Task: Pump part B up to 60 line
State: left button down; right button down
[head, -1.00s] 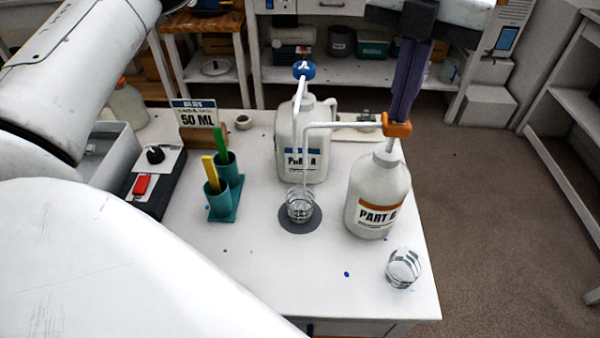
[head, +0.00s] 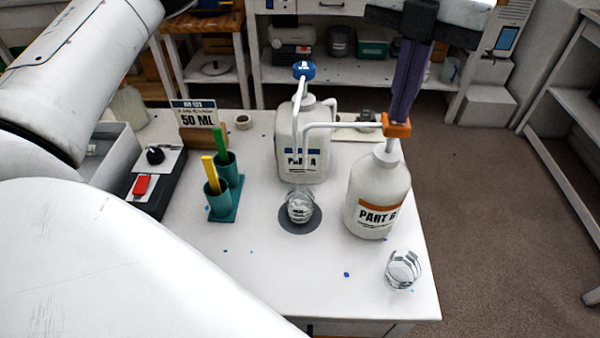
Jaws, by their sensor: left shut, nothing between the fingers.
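The white Part B bottle (head: 374,205), with an orange label band, stands on the right of the table. Its orange pump head (head: 397,126) has a white spout (head: 340,125) reaching left and bending down above a clear cup (head: 299,207). The cup stands on a dark round pad (head: 286,225); its marked lines and fill level are too small to read. My left gripper (head: 400,112) is shut and empty, purple fingers pointing down, with the tips at the top of the orange pump head. My right gripper is not in view.
The white Part A bottle (head: 302,163), with a blue pump head (head: 304,70), stands behind the cup. Another clear cup (head: 402,270) is near the front right edge. A teal holder (head: 222,213) with sticks, a 50 ML sign (head: 197,115) and a switch box (head: 150,185) are left.

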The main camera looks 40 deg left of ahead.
pick_arm(q)
jog(key=shift+r, duration=0.35)
jog(key=shift+f+b, duration=1.4)
jog(key=shift+f, duration=0.45)
jog(key=shift+r+p, duration=1.35)
jog(key=shift+r, duration=0.45)
jog(key=shift+f+b, duration=0.9)
jog(key=shift+f, duration=0.4)
jog(key=shift+r+p, duration=0.95)
jog(key=shift+r, duration=0.4)
jog(key=shift+f+b, duration=0.3)
jog(key=shift+f, duration=0.1)
jog(key=shift+r+p, duration=0.3)
jog(key=shift+r, duration=0.25)
